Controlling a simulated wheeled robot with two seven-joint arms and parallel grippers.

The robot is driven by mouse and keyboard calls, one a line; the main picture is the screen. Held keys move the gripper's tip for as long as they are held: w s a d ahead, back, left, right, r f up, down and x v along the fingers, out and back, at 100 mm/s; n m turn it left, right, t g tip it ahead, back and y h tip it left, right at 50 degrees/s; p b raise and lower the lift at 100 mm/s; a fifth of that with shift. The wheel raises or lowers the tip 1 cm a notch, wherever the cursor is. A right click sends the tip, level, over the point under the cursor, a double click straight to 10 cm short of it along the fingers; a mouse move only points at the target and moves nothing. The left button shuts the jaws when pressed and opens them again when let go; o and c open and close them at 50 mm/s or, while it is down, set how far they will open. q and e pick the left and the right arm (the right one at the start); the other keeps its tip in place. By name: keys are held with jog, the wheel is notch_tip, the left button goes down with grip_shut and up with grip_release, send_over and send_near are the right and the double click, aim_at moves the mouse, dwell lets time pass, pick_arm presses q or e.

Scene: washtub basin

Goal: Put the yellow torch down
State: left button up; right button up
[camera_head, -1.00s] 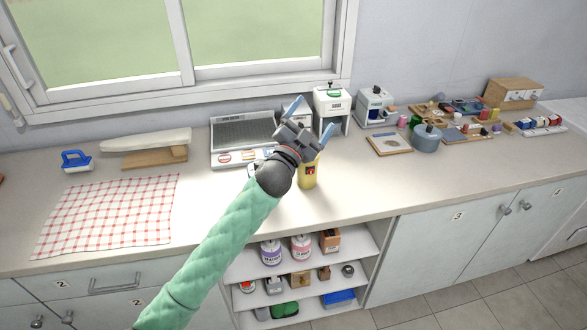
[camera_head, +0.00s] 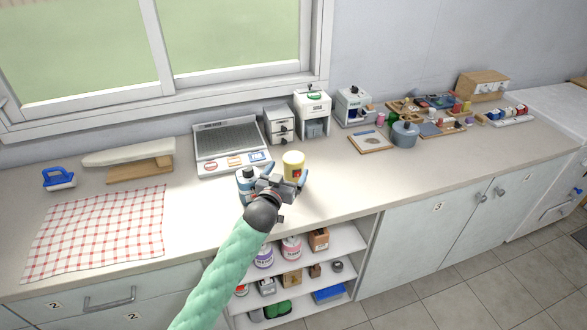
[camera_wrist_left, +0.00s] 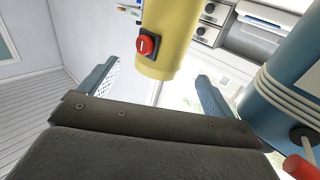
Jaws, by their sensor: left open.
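The yellow torch (camera_head: 292,163) appears to stand upright on the counter, in front of the white machines. Its red switch also shows on the yellow body in the left wrist view (camera_wrist_left: 177,40). My left gripper (camera_head: 284,176) is open and low beside the torch, on its near side. In the left wrist view the two blue fingers (camera_wrist_left: 157,74) are spread, with the torch ahead of the gap between them. The torch's lower part is hidden by the gripper in the head view. I cannot tell whether a finger touches it. My right gripper is not in view.
A blue canister (camera_head: 243,182) stands close to the left of my gripper; it looms in the left wrist view (camera_wrist_left: 285,85). A scale (camera_head: 232,142) and a small drawer unit (camera_head: 279,124) stand behind. The counter right of the torch (camera_head: 350,180) is clear.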

aim_at(295, 159)
pick_arm(q)
jog(key=shift+w+d, duration=0.25)
jog(key=shift+w, duration=0.45)
jog(key=shift+w+d+p, duration=0.1)
jog(key=shift+w+p, duration=0.15)
jog(key=shift+p, duration=0.1)
jog(key=p+x, duration=0.1)
jog(key=x, duration=0.3)
jog(key=shift+p, duration=0.4)
jog(key=shift+w+d, duration=0.1)
jog(key=shift+w, duration=0.2)
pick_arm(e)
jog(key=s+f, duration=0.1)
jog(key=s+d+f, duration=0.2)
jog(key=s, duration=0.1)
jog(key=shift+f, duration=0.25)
pick_arm(q)
jog(key=c, duration=1.4)
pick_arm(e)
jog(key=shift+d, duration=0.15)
pick_arm(q)
jog(key=shift+o, duration=0.2)
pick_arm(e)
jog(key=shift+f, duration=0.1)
